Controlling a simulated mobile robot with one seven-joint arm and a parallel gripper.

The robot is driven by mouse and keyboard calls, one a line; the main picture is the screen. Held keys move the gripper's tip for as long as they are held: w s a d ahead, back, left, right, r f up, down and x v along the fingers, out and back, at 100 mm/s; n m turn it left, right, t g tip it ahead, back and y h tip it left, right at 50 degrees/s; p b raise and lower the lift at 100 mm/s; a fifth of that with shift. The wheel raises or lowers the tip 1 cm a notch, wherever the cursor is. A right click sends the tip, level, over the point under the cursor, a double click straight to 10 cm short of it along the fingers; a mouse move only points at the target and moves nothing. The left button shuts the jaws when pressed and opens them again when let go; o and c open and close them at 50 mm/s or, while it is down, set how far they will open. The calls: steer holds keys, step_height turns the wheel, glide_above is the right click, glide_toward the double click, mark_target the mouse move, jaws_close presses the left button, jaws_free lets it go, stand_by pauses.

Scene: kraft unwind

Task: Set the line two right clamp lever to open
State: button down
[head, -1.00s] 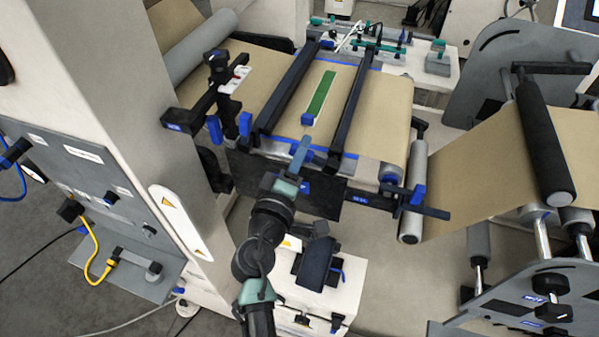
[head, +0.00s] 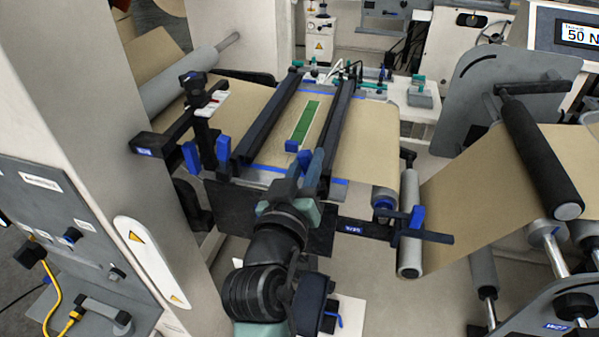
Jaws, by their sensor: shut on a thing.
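Two dark clamp bars lie along the brown web on the splice table, a left bar (head: 268,125) and a right bar (head: 338,118). My gripper (head: 312,168) is at the near end of the right bar, shut on what appears to be the right clamp lever. The lever itself is mostly hidden behind my gripper and wrist, so its angle cannot be told.
Blue upright handles (head: 222,150) stand on a black bracket left of the table. A blue handle (head: 417,215) and dark cross bar stand at the right, beside a grey roller (head: 409,250). A white machine column with a control panel (head: 60,240) bounds the left side.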

steer(key=shift+s+d+m+b, duration=0.15)
steer(key=shift+d+m+b, duration=0.4)
steer(key=shift+m, duration=0.45)
steer(key=shift+r, duration=0.1)
steer(key=c, duration=0.7)
jaws_free()
steer(key=b+v, duration=0.3)
steer(key=v, duration=1)
steer(key=shift+r, duration=0.1)
